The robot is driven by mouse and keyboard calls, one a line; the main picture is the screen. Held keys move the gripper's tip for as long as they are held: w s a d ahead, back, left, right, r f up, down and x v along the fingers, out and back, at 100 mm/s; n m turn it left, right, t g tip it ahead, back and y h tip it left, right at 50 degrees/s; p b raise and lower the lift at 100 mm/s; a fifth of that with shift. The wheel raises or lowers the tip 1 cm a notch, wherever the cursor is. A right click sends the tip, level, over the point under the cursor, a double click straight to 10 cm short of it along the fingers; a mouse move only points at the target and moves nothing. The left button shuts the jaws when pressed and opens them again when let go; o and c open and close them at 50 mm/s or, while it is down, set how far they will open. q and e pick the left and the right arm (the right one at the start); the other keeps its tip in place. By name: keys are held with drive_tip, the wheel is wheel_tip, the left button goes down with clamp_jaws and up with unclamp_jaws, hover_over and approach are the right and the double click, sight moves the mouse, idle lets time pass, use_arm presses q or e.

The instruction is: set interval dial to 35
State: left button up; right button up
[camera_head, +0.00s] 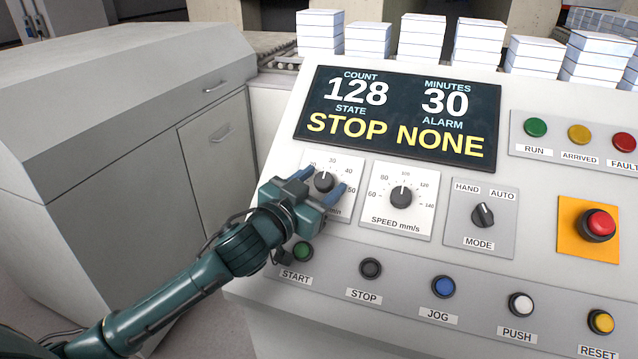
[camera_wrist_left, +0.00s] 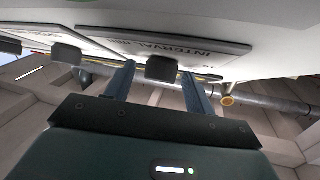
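The interval dial (camera_head: 324,182) is a round black knob on a white plate at the left of the panel. Its pointer is up near the 30 mark, and the display (camera_head: 398,115) reads MINUTES 30. My left gripper (camera_head: 321,183) is open, with one blue finger on each side of the knob. It hides much of the plate's lower label. In the left wrist view the dark knob (camera_wrist_left: 161,69) sits between the fingertips, beside the plate marked INTERVAL (camera_wrist_left: 200,48). Narrow gaps seem to show on both sides of it. My right gripper is not in view.
The speed dial (camera_head: 401,197) is close to the right, then the mode switch (camera_head: 483,215) and the red emergency button (camera_head: 598,224). Below runs a button row with START (camera_head: 303,252) and STOP (camera_head: 370,268). A grey cabinet (camera_head: 130,90) stands left.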

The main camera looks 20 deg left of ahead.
use_arm(q)
drive_tip(key=c, duration=0.9)
drive_tip(key=m+p, duration=0.1)
drive_tip(key=r+m+g+h+p, duration=0.1)
drive_tip(key=p, duration=0.1)
drive_tip(key=shift+a+h+p, duration=0.15)
drive_tip(key=shift+h+p, duration=0.15)
drive_tip(key=shift+m+g+h+p, duration=0.3)
drive_tip(key=shift+m+h+p, duration=0.1)
drive_tip(key=shift+m+p, duration=0.35)
drive_tip(key=shift+w+m+g+h+p, duration=0.1)
drive_tip(key=shift+m+g+h+p, duration=0.35)
drive_tip(key=shift+p, duration=0.3)
drive_tip(key=shift+f+m+g+h+p, duration=0.2)
drive_tip(key=shift+m+g+h+p, duration=0.15)
drive_tip(key=shift+m+h+p, duration=0.35)
drive_tip(key=shift+f, duration=0.15)
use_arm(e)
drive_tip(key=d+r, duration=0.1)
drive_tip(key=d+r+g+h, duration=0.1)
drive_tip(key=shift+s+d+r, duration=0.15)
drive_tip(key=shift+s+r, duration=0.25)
